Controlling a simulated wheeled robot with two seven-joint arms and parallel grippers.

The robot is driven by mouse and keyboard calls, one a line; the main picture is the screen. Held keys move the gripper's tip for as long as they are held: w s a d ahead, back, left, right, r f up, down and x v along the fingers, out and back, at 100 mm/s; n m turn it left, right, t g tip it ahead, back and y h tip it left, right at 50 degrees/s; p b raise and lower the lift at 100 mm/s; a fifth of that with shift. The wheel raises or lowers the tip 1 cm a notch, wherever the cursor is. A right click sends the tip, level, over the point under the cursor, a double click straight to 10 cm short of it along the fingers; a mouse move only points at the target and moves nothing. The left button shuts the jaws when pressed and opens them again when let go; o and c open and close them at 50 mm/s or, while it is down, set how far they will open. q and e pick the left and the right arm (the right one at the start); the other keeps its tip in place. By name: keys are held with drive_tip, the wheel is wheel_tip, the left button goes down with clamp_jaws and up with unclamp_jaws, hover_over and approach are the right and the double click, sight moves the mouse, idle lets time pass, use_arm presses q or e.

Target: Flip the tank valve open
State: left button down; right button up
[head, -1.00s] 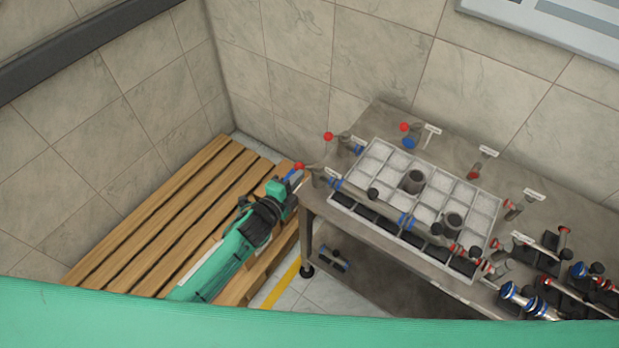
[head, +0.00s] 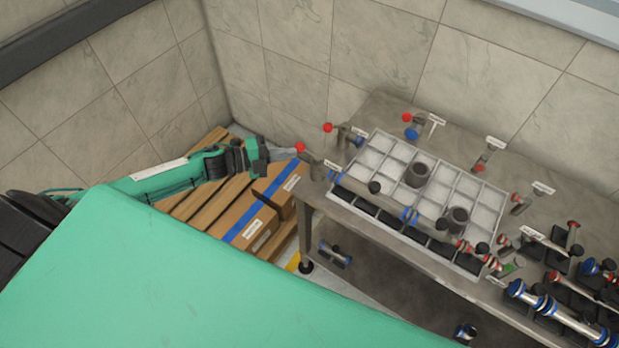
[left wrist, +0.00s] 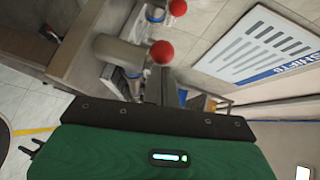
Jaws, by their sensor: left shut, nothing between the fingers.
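Several red-ball lever handles stand along the left and back edges of the grey metal table (head: 385,108). The leftmost has a red ball (head: 300,148) on a grey pipe fitting at the table's left corner; another red ball (head: 327,127) is just behind it. I cannot tell from the labels which is the tank valve. My left gripper (head: 288,154) is shut and empty, its tip close to the left of the leftmost ball; contact is unclear. In the left wrist view a red ball (left wrist: 162,52) shows just beyond the gripper body, with a second ball (left wrist: 177,8) farther off. My right gripper is out of view.
A white compartment tray (head: 503,212) with dark cylinders sits on the table. Tubes with red and blue ends (head: 545,305) lie at the right. Cardboard boxes (head: 250,222) stand on a wooden pallet (head: 207,205) below my left arm. Tiled walls close off the corner.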

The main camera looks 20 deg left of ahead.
use_arm(q)
drive_tip(key=w+m+g+h+b, duration=0.1)
drive_tip(key=b, duration=0.1)
drive_tip(key=w+m+g+h+b, duration=0.1)
drive_tip(key=w+m+g+b, duration=0.1)
drive_tip(key=b, duration=0.1)
drive_tip(key=shift+a+g, duration=0.3)
drive_tip(key=shift+a, duration=0.1)
drive_tip(key=shift+w, duration=0.1)
idle(0.4)
